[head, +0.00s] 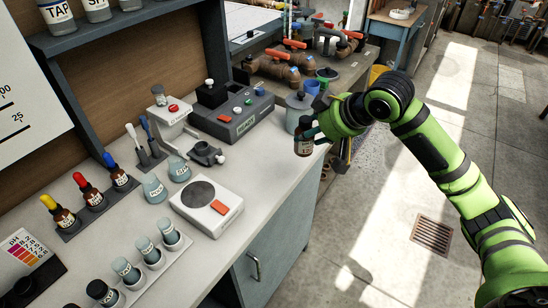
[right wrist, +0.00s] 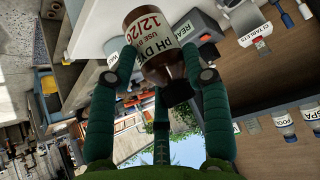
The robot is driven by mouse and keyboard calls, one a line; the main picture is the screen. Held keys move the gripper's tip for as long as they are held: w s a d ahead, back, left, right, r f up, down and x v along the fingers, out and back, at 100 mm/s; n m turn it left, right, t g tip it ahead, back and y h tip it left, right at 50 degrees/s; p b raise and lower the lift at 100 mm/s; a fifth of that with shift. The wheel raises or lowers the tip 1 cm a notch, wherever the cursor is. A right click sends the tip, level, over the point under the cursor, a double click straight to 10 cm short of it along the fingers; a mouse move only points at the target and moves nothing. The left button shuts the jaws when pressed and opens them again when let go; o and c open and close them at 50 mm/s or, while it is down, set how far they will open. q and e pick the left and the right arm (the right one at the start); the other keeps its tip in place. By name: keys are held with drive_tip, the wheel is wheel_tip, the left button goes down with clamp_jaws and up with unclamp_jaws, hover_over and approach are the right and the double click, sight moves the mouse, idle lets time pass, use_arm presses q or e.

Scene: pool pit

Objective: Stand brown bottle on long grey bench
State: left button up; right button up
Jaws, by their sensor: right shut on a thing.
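The brown bottle (head: 303,141) has a white label and looks close to upright in the head view. My right gripper (head: 313,131) is shut on it from the right side. In the right wrist view the brown bottle (right wrist: 158,32) shows between the green fingers, and its label reads "PH DYE 12/26". The long grey bench (head: 262,163) has a pale top and grey cabinet fronts. The bottle appears over the bench's right edge; I cannot tell if there is a gap below it. My left gripper is not in view.
A white scale (head: 207,206), glass flasks (head: 154,188) and a dark grey device (head: 232,115) stand on the bench. A grey lidded pot (head: 298,110) is just behind the bottle. The bench top right of the scale is clear. A floor drain (head: 433,236) lies right.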

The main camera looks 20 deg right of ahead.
drive_tip(key=w, duration=0.1)
drive_tip(key=w+a+f, duration=0.1)
drive_tip(key=p, duration=0.1)
drive_tip(key=shift+w+a+f, duration=0.25)
drive_tip(key=shift+w+a, duration=0.15)
drive_tip(key=p+x, duration=0.3)
drive_tip(key=x, duration=0.8)
drive_tip(key=shift+w+a+f, duration=0.1)
drive_tip(key=shift+w+a, duration=0.15)
drive_tip(key=shift+w, duration=0.05)
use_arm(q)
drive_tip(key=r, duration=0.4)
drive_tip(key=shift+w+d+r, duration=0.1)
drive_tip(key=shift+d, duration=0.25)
use_arm(e)
drive_tip(key=shift+f, duration=0.4)
drive_tip(key=shift+f, duration=0.1)
drive_tip(key=o, duration=1.3)
